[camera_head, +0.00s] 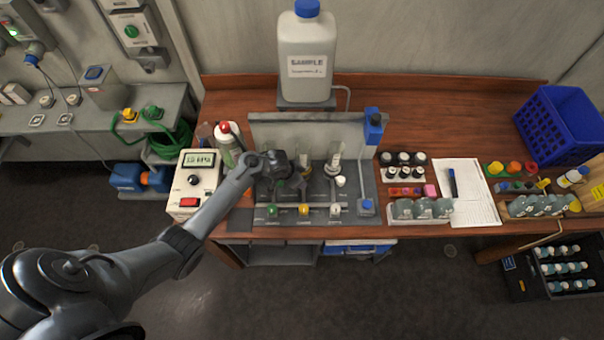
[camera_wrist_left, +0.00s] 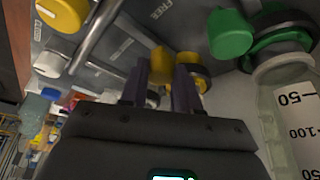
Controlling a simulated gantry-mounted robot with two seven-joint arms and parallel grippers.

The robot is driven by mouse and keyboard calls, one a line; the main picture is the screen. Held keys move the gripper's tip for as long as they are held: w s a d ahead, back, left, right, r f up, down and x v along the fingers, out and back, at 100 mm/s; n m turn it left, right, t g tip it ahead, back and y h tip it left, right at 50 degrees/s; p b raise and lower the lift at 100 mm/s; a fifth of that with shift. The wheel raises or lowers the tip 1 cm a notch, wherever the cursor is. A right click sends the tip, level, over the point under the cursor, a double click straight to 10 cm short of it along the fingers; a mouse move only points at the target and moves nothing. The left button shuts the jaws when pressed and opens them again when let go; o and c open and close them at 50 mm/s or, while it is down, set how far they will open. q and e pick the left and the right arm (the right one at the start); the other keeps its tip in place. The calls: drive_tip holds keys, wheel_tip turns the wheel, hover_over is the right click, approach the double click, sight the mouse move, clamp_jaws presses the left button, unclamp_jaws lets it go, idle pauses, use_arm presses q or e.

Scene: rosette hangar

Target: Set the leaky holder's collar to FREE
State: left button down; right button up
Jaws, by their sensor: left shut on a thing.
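The sample rig (camera_head: 262,130) stands on the wooden bench, with several coloured knobs and upright clear tubes. My left gripper (camera_head: 275,165) reaches over its left part and hides some of the holders there. In the left wrist view the fingers of my left gripper (camera_wrist_left: 162,82) are closed around a yellow knob (camera_wrist_left: 162,62) on a holder's collar. A FREE label (camera_wrist_left: 160,8) is printed on the plate near it. A green knob (camera_wrist_left: 230,33) and a graduated tube (camera_wrist_left: 295,115) are to the right. I cannot tell which holder leaks. My right gripper is not in view.
A front row has green (camera_head: 272,211), yellow (camera_head: 303,209) and white (camera_head: 335,210) knobs. A pressure meter (camera_head: 197,180) stands left of the rig. A white sample jug (camera_head: 306,55) stands behind. Bottles and a paper sheet (camera_head: 470,195) lie to the right.

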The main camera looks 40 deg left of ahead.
use_arm(q)
drive_tip(key=shift+s+a+r+m+h+p, duration=0.15)
drive_tip(key=shift+a+m+h+p, duration=0.4)
drive_tip(key=shift+m, duration=0.55)
drive_tip(key=shift+a, duration=0.1)
drive_tip(key=c, duration=0.8)
unclamp_jaws()
drive_tip(key=shift+s, duration=0.1)
drive_tip(key=shift+a+r, duration=0.1)
drive_tip(key=shift+r, duration=0.05)
drive_tip(key=p+v, duration=0.3)
drive_tip(key=v, duration=0.7)
drive_tip(key=shift+r, duration=0.15)
